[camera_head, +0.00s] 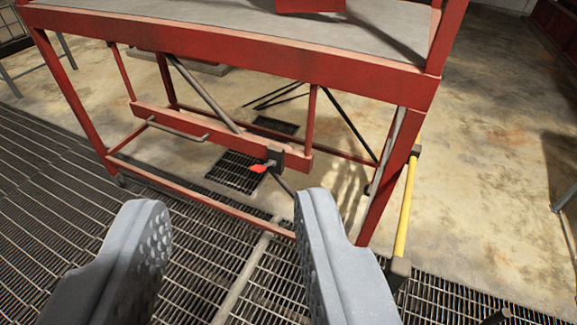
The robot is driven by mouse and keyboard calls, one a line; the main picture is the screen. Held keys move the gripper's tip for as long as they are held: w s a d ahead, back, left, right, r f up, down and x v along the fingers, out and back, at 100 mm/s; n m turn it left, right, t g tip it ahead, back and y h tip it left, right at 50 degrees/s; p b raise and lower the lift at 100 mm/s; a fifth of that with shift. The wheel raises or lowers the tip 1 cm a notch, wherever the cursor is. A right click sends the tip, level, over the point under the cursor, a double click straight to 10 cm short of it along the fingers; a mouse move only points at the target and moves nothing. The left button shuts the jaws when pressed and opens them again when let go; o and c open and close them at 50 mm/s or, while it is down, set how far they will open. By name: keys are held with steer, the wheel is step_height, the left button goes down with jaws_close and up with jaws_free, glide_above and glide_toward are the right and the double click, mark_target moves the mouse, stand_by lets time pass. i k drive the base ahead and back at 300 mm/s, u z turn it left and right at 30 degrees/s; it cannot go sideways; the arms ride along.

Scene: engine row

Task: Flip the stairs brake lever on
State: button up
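The red metal stairs frame (240,52) with a grey top platform stands ahead of me, tilted in the picture. A small bright red lever tip (259,168) sticks out at a dark bracket (290,158) on the lower red crossbar (215,140). A grey bar handle (178,130) is on the left part of that crossbar. I cannot tell for sure which one is the brake lever, or its on or off position. My gripper (232,215) is open and empty, its two grey dimpled fingers wide apart, below and in front of the red lever tip, not visibly touching anything.
A yellow bar (405,208) with dark ends runs beside the right leg of the stairs. Metal grating (60,200) covers the floor in front, with stained concrete (490,150) behind and to the right. Diagonal struts cross under the platform.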

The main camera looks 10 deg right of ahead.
mark_target(258, 168)
steer(key=z, duration=0.1)
steer(key=i, duration=1)
steer(key=u, duration=0.1)
